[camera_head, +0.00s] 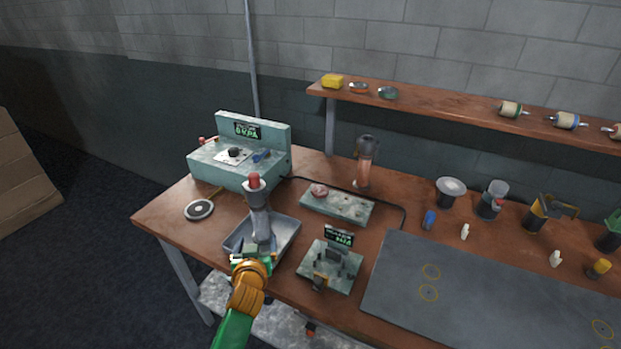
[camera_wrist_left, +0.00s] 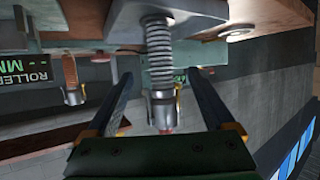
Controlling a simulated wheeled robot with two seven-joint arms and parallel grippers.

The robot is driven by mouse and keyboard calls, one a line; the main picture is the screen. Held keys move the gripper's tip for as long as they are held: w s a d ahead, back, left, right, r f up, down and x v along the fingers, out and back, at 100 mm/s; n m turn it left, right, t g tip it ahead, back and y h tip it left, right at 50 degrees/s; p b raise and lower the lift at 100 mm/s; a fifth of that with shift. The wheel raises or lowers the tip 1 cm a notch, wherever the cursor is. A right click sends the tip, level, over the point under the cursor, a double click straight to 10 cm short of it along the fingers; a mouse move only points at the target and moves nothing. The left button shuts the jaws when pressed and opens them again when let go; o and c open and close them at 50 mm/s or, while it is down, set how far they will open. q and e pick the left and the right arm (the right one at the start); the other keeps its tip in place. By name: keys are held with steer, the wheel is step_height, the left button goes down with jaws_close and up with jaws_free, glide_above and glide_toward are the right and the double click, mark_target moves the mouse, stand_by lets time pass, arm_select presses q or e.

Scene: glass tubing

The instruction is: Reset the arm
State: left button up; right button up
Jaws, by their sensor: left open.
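My left gripper (camera_head: 252,256) is at the near edge of the shallow metal tray (camera_head: 287,238), its green and orange arm coming from the bottom of the head view. In the left wrist view its two fingers (camera_wrist_left: 163,85) are spread apart. A grey metal post with a red top (camera_head: 260,215) stands at the tray, just beyond the gripper. In the left wrist view a metal cylinder with a spring (camera_wrist_left: 161,60) shows between the fingers; I cannot tell whether they touch it. My right gripper is in neither view.
A teal console (camera_head: 222,165) stands at the back left of the wooden table (camera_head: 168,222). A small device with a display (camera_head: 330,268) sits right of the tray. A dark grey mat (camera_head: 480,290) covers the right front. Jars and small bottles stand behind it, below a wooden shelf (camera_head: 450,105).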

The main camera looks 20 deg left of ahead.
arm_select(q)
steer(key=s+d+f+m+g+h, duration=0.25)
steer(key=s+d, duration=0.25)
steer(key=s, duration=0.4)
steer(key=s+d+f+m+g+h, duration=0.2)
steer(key=s+d+g, duration=0.15)
steer(key=s, duration=0.55)
steer(key=s+d+f+m+g+h, duration=0.25)
steer(key=s+d, duration=0.35)
steer(key=s, duration=0.3)
step_height(320, 180, down, 11)
steer(key=y+b, duration=0.1)
steer(key=s+a+f+g+b, duration=0.2)
steer(key=s+f, duration=1.1)
steer(key=f, duration=0.4)
steer(key=shift+s+a+f+m, duration=0.3)
steer(key=shift+s+f, duration=0.1)
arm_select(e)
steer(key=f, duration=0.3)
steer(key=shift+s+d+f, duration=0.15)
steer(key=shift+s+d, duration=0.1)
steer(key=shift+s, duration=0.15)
arm_select(q)
steer(key=shift+g, duration=0.25)
